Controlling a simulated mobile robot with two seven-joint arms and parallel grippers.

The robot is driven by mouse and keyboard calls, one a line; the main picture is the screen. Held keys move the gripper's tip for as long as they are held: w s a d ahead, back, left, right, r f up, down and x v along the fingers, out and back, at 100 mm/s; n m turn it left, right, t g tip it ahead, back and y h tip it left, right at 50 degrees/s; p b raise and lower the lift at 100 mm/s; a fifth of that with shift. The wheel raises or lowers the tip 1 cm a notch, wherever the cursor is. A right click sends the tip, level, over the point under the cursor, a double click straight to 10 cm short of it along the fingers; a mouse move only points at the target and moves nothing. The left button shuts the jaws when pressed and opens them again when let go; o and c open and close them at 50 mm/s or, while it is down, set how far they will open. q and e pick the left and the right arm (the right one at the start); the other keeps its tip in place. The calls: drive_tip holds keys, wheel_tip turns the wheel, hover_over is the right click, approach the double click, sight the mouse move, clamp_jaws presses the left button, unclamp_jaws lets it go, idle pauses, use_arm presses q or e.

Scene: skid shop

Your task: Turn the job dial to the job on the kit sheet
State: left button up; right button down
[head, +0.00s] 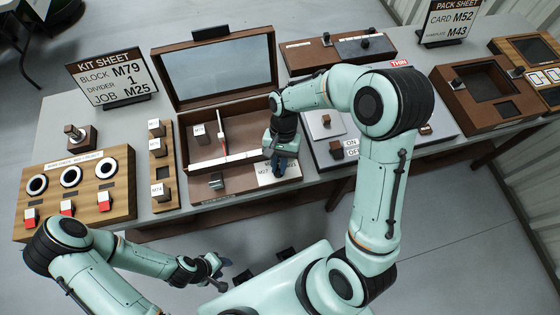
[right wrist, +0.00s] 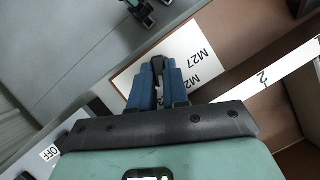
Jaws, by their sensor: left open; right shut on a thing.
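The kit sheet (head: 112,80) stands at the back left of the bench and reads BLOCK M79, DIVIDER 1, JOB M25. The job dial's white card (head: 265,180) lies on the front ledge of the open brown case; M27 is legible on it in the right wrist view (right wrist: 186,52), with another label partly covered. My right gripper (head: 280,170) is shut on the dark dial knob (right wrist: 158,66) at this card. The fingers hide most of the knob, so I cannot tell which label it points to. My left gripper (head: 215,268) is open and empty, low in front of the bench.
The brown case (head: 182,103) has its lid raised and holds a block and a divider. A small metal latch (head: 216,182) is left of the card. A grey panel with an ON/OFF switch (head: 337,150) is close right.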

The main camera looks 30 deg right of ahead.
drive_tip(key=n+h, duration=0.1)
drive_tip(key=n, duration=0.3)
drive_tip(key=shift+w+a+n+g+h+p, duration=0.2)
drive_tip(key=shift+n+g+h+p, duration=0.1)
drive_tip(key=shift+n+h+p, duration=0.1)
use_arm(q)
drive_tip(key=shift+w+r, duration=0.65)
drive_tip(key=shift+r, duration=0.1)
use_arm(e)
drive_tip(key=n+h, duration=0.1)
drive_tip(key=n, duration=0.3)
drive_tip(key=shift+a+n+h, duration=0.15)
drive_tip(key=shift+n+h, duration=0.15)
drive_tip(key=shift+h, duration=0.1)
drive_tip(key=c, duration=1.1)
unclamp_jaws()
drive_tip(key=shift+r, duration=0.1)
use_arm(q)
drive_tip(key=shift+w+r+t+p, duration=0.3)
drive_tip(key=shift+w+r+p, duration=0.6)
drive_tip(key=shift+w+r, duration=0.25)
use_arm(e)
drive_tip(key=v, duration=1.3)
drive_tip(key=shift+w+a, duration=0.1)
